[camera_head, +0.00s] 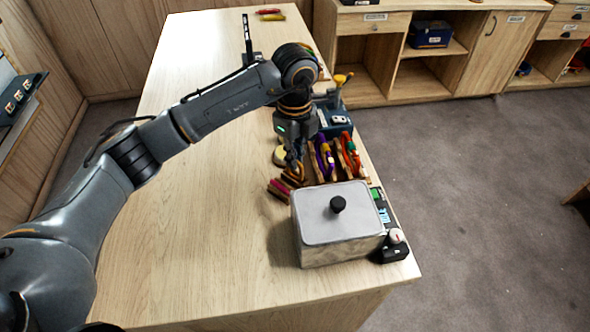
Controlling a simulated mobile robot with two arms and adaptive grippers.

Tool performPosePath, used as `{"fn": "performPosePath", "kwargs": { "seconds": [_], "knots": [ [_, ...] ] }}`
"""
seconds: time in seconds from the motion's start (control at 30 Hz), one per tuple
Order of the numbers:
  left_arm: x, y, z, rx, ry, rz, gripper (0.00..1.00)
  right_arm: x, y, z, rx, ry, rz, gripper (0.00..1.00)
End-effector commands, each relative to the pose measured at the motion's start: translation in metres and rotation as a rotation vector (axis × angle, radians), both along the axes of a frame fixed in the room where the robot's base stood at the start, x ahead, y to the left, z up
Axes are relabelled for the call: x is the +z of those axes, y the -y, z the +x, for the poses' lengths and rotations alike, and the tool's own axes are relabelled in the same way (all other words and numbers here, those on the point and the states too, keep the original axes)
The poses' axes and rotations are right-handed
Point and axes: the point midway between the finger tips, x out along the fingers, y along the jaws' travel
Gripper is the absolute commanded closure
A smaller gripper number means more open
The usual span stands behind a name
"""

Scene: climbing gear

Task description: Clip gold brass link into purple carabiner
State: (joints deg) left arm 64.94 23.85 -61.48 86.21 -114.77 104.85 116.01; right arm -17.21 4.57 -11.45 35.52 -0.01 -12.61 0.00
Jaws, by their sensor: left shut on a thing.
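My left gripper (293,160) points down over the right side of the wooden table, left of a rack of carabiners. It is shut on a small gold-coloured piece, which looks like the gold brass link (294,176); the fingers hide part of it. The purple carabiner (322,158) stands in the rack, a little right of the gripper and apart from it. Whether its gate is open is too small to tell. My right gripper is not in view.
Red and orange carabiners (350,155) stand right of the purple one. Pink and yellow pieces (279,190) lie below the gripper. A lidded metal box (335,225) stands in front. The left half of the table (190,215) is clear.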

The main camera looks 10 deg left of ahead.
Motion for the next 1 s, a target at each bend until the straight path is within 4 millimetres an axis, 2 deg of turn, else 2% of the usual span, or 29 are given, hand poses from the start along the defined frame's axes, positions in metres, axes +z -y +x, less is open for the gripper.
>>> {"fn": "performPosePath", "kwargs": {
  "seconds": [0.1,0.7,1.0],
  "knots": [
    [0.013,0.0,0.0,0.0,0.001,0.0,1.0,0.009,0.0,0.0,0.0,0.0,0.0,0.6],
    [0.061,0.0,0.0,0.0,0.001,0.0,1.0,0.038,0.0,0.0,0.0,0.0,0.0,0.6],
    [0.064,0.0,0.0,0.0,0.0,0.0,1.0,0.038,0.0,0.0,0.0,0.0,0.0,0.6]
  ]
}}
